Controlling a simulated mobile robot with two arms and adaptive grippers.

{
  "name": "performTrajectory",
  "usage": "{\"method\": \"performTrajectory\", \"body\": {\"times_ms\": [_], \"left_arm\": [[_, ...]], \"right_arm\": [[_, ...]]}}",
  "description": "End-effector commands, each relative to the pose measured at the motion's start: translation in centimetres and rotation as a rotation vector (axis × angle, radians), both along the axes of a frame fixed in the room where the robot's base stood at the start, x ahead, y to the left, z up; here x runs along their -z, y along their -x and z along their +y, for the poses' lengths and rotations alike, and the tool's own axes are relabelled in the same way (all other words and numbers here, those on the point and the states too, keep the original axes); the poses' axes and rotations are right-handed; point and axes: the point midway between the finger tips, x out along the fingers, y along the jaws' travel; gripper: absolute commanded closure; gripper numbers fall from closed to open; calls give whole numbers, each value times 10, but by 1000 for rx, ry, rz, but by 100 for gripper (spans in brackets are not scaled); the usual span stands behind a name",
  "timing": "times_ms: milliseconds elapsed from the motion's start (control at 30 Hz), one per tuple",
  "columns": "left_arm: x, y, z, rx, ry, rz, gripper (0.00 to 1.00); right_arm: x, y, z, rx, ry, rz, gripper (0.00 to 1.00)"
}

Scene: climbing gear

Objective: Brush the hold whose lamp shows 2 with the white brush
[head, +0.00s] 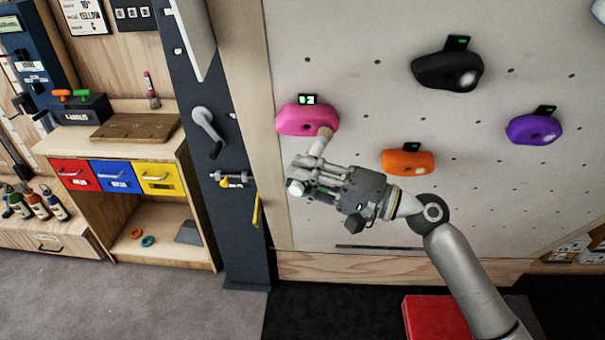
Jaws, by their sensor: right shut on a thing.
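A pink hold (307,120) is on the grey climbing wall, with a small lamp (308,99) above it that shows lit marks, the right one looking like a 2. My right gripper (305,178) is just below the pink hold, shut on a pale brush (321,142) that looks like the white brush. The brush points up and its head reaches the lower right edge of the hold, seemingly touching it. The fingers hide the lower part of the brush. My left gripper is out of view.
A black hold (446,72), an orange hold (407,162) and a purple hold (534,129) each have a lamp, their digits too small to read. A dark post (232,205) with a crank stands left of the wall. A wooden shelf (125,150) with coloured drawers is further left.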

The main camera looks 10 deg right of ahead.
Motion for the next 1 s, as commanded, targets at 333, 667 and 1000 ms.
{"method": "performTrajectory", "body": {"times_ms": [333, 667, 1000], "left_arm": [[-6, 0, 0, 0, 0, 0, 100], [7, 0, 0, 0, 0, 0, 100], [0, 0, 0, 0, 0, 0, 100]], "right_arm": [[-1, -7, 17, 2, 0, -2, 100], [1, 0, -4, 4, 1, -2, 100], [-3, -3, 9, 1, -3, -2, 100]]}}
